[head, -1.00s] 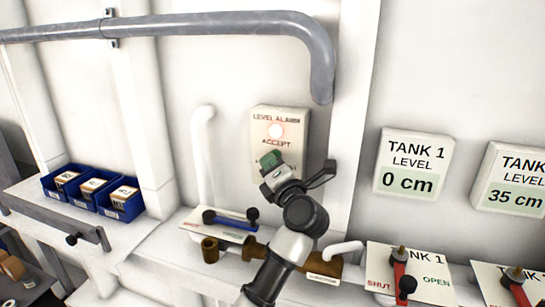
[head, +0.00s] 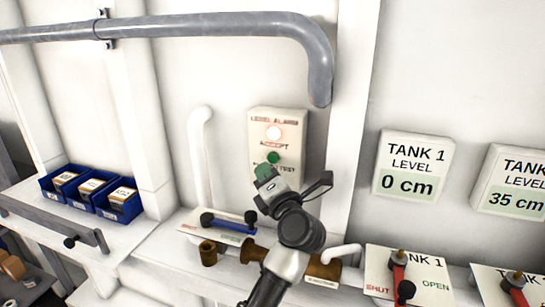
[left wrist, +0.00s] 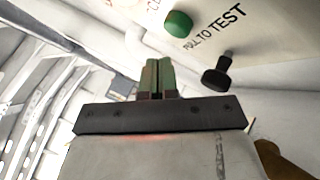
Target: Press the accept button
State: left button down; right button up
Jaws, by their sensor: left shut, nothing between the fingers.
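The level alarm panel (head: 292,125) is a pale plate on the white wall, with a glowing lamp (head: 274,132) near its top. The round green accept button (head: 273,157) sits under the word ACCEPT; it also shows in the left wrist view (left wrist: 178,25). My left gripper (head: 264,173) is shut and empty, its green fingertips just below the button in the head view and covering part of the lower lettering. In the left wrist view the fingertips (left wrist: 158,64) are apart from the button, to its lower left. My right gripper is not in view.
A plate with a blue lever (head: 232,223) and brass pipe fittings (head: 208,253) lie below the panel. A white vertical pipe (head: 201,160) stands left of it. Blue bins (head: 120,210) are on the left shelf. A Tank 1 level display (head: 414,165) hangs at the right.

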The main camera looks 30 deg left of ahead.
pick_arm(q)
jog(key=s, duration=0.3)
jog(key=shift+d+p, duration=0.3)
jog(key=shift+d, duration=0.05)
dwell(0.5)
